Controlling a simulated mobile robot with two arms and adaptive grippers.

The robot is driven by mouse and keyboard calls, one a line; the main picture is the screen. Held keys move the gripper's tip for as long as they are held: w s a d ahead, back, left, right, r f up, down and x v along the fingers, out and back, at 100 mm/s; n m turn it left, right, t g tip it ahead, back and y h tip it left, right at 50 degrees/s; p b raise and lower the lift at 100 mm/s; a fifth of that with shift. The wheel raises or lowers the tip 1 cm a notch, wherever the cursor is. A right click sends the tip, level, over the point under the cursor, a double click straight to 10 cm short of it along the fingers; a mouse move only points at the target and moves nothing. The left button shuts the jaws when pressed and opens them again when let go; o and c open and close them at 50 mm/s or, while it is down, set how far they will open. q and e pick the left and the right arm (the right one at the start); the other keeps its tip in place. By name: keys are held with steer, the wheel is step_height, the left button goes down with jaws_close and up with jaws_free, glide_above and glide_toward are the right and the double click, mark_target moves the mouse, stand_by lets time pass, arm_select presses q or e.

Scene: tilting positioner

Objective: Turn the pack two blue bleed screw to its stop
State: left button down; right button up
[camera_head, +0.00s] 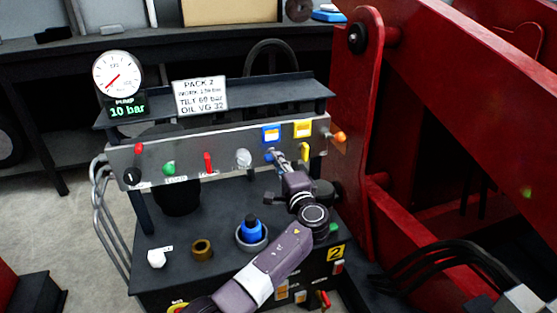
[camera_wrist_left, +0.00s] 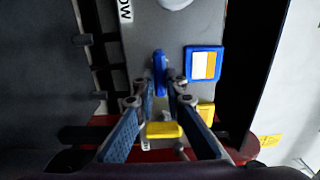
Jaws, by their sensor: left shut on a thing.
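The pack two unit (camera_head: 215,92) carries a grey front panel (camera_head: 225,157). My right gripper is not in view.
A yellow handle (camera_head: 304,152) sits just right of my fingers, with an orange knob (camera_head: 340,137) at the panel's end. A red lever (camera_head: 208,163) and green knob (camera_head: 169,168) are further left. The pump gauge (camera_head: 118,74) reads 10 bar. A red frame (camera_head: 362,130) stands close at right.

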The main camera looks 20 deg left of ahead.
arm_select(q)
steer(key=shift+f, duration=0.1)
stand_by(0.3)
steer(key=c, duration=2)
jaws_free()
steer(key=v, duration=1.2)
steer(key=shift+d, duration=0.1)
